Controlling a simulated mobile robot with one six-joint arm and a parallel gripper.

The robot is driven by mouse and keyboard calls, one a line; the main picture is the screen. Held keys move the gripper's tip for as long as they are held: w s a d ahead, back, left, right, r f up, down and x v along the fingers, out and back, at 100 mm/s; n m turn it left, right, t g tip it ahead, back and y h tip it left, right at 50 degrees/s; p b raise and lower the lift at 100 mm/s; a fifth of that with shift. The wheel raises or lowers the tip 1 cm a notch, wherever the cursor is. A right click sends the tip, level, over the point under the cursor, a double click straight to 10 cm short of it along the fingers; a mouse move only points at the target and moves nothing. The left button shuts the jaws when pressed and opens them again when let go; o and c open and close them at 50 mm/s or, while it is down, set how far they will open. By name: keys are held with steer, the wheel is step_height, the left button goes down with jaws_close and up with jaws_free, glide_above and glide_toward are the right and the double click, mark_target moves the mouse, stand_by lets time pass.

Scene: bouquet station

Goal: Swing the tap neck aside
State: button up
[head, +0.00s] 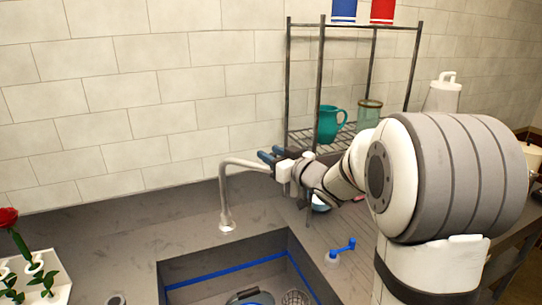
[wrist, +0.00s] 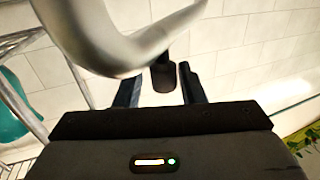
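The tap neck (head: 240,163) is a light grey curved tube. It rises from its base (head: 227,222) behind the sink and bends over to the right, towards my gripper (head: 273,154). In the wrist view the neck (wrist: 110,50) crosses close in front of the camera, and a dark tip (wrist: 163,78) shows between the fingers. My gripper also shows in the wrist view (wrist: 160,88), with its two fingers apart and gaps on both sides of the tip. The neck's end is partly hidden by the gripper in the head view. I cannot tell whether they touch.
The sink (head: 245,272) with a blue-lined rim lies in front of the tap. A blue lever (head: 341,251) stands right of it. A wire rack (head: 320,75) with a teal jug (head: 329,125) and a glass jar (head: 369,113) stands behind my arm.

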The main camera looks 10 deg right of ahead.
steer(key=shift+o, duration=0.3)
steer(key=shift+s, duration=0.15)
steer(key=shift+s+d, duration=0.1)
steer(key=b+v, duration=0.1)
steer(key=v, duration=0.6)
steer(key=shift+s, duration=0.25)
steer(key=shift+d, duration=0.1)
